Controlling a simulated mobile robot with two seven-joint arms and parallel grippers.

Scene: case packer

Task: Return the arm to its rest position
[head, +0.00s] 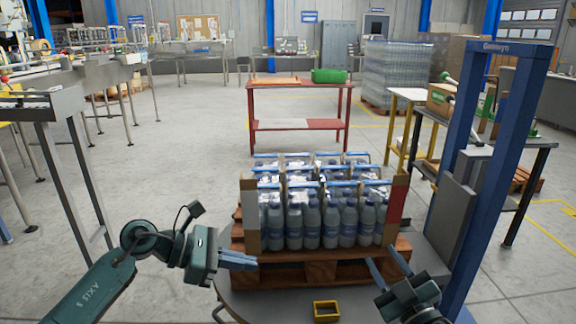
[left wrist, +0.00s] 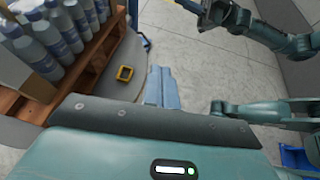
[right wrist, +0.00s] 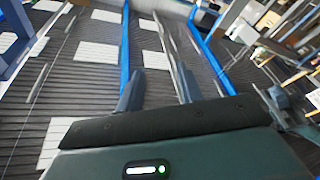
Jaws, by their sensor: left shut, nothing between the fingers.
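My left gripper (head: 255,262) is shut and empty, at the front left side of the pallet of bottles. Its fingers (left wrist: 162,88) show pressed together in the left wrist view, with nothing between them. My right gripper (head: 385,262) is open and empty at the front right of the pallet, fingers pointing up. Its two spread fingers (right wrist: 157,88) show in the right wrist view. Both forearms are bent in front of me, apart from each other.
Several grey-blue bottles (head: 312,225) stand packed on a wooden pallet (head: 335,270) on a grey round platform (head: 262,305). A small yellow box (head: 326,311) sits at its front. A blue post frame (head: 497,130) stands right. A red table (head: 300,97) stands behind, with open floor around.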

